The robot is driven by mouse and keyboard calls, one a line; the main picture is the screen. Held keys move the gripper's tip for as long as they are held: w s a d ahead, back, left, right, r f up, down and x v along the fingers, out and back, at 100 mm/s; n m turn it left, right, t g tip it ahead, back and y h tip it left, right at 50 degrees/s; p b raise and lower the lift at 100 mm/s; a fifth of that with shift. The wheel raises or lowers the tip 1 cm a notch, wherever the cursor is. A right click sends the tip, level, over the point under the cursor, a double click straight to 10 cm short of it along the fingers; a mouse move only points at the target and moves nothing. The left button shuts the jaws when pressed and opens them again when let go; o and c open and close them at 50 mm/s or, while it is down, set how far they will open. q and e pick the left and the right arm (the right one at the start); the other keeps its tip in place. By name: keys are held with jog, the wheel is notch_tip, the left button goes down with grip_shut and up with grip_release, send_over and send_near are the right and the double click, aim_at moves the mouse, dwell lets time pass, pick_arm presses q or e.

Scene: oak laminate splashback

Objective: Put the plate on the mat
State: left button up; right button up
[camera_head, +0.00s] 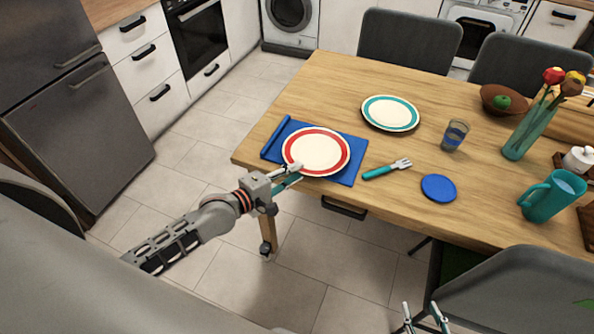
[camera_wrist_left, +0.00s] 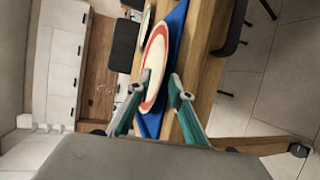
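A white plate with a red band (camera_head: 316,151) lies over the blue mat (camera_head: 349,176) near the table's left corner, and looks flat on it. The plate (camera_wrist_left: 157,62) and mat (camera_wrist_left: 176,30) also show in the left wrist view. My left gripper (camera_head: 292,175) is at the plate's near-left rim. Its fingers are apart, with the rim between or just beyond the fingertips (camera_wrist_left: 159,78); contact cannot be told. My right gripper (camera_head: 425,318) is open and empty at the bottom edge, away from the table. A second plate with a teal band (camera_head: 391,113) lies farther back.
A blue bar-like item (camera_head: 275,137) lies along the mat's left edge. A teal-handled fork (camera_head: 386,170), blue coaster (camera_head: 438,188), glass (camera_head: 455,135), teal jug (camera_head: 551,196), vase (camera_head: 525,130) and brown bowl (camera_head: 502,99) stand rightward. Grey chairs (camera_head: 410,39) surround the table.

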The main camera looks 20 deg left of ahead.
pick_arm(q)
jog(key=v, duration=1)
jog(key=s+d+f+m+g+y, duration=0.1)
jog(key=s+d+f+m+y, duration=0.1)
jog(key=s+f+m, duration=0.4)
jog(key=s+d+f+m+g+y, duration=0.1)
jog(key=s+d+f+m, duration=0.3)
jog(key=m, duration=0.8)
jog(key=s+f+g, duration=0.1)
jog(key=s+f, duration=0.1)
jog(key=s, duration=0.1)
jog(key=shift+f+m+y+p, duration=0.35)
jog(key=shift+m+y, duration=0.05)
